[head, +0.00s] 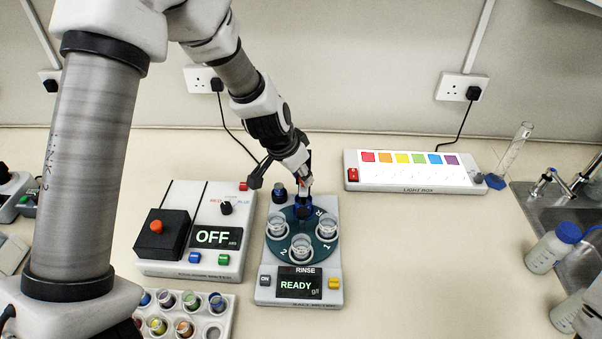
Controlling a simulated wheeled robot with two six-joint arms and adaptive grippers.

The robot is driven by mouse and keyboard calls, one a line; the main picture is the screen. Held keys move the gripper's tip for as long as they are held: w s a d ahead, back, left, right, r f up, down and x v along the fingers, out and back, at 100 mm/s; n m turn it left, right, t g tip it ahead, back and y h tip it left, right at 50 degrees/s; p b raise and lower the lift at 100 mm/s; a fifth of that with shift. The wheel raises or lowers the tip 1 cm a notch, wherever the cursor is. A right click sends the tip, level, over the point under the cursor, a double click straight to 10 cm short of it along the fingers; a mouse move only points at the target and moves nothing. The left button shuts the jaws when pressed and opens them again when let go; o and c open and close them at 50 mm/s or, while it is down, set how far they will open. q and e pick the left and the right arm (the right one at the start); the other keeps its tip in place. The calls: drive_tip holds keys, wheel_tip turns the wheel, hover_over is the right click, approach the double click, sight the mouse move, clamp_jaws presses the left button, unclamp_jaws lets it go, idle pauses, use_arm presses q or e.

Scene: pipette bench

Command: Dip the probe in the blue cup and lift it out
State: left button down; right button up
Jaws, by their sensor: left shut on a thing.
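My left gripper (304,182) points down over the back of the teal turntable on the rinse unit. It is shut on the probe (303,207), a small dark blue part at its fingertips that is partly hidden by the fingers. I cannot tell whether the probe touches the turntable. Three clear cups (276,228) stand on the turntable, near the labels R, 1 and 2. A white tray (222,331) at the lower left holds several cups of coloured liquid, including a blue cup (216,302). My right gripper is out of view.
The rinse unit (262,290) reads READY. A control box (160,268) reading OFF stands left of it. A light box (400,184) with coloured squares lies at the back right. A sink (530,205) and blue-capped bottles (548,248) are at the right. The bench right of the rinse unit is clear.

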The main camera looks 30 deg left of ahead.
use_arm(q)
wheel_tip(320, 180, up, 6)
drive_tip(key=p, duration=0.4)
drive_tip(key=shift+f, duration=0.15)
drive_tip(key=shift+w+f, duration=0.1)
drive_tip(key=shift+w, duration=0.05)
drive_tip(key=c, duration=1.2)
unclamp_jaws()
drive_tip(key=v, duration=1.2)
